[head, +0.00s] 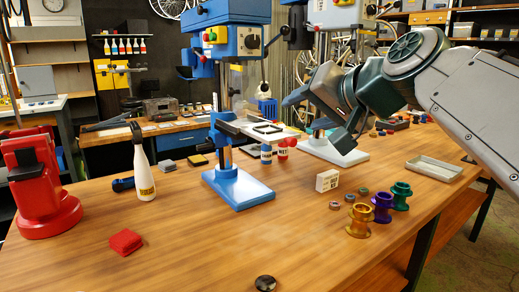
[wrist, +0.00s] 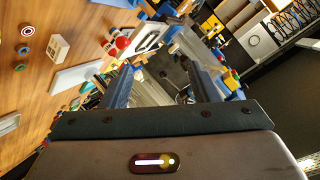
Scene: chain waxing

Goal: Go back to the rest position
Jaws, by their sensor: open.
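My arm reaches in from the right side of the head view, above the back right of the wooden table (head: 200,225). My gripper (head: 300,97) is raised over the table in front of a drill press, and its fingertips are hard to make out there. In the wrist view my gripper (wrist: 158,65) shows two fingers set well apart. No object is visible held between them.
A blue drill press (head: 238,188), white bottle (head: 144,172), red vise (head: 38,185), red block (head: 125,241), white box (head: 327,180), grey tray (head: 434,169) and gold (head: 359,220), purple (head: 382,207) and green (head: 401,195) spools stand on the table. The front middle is mostly clear.

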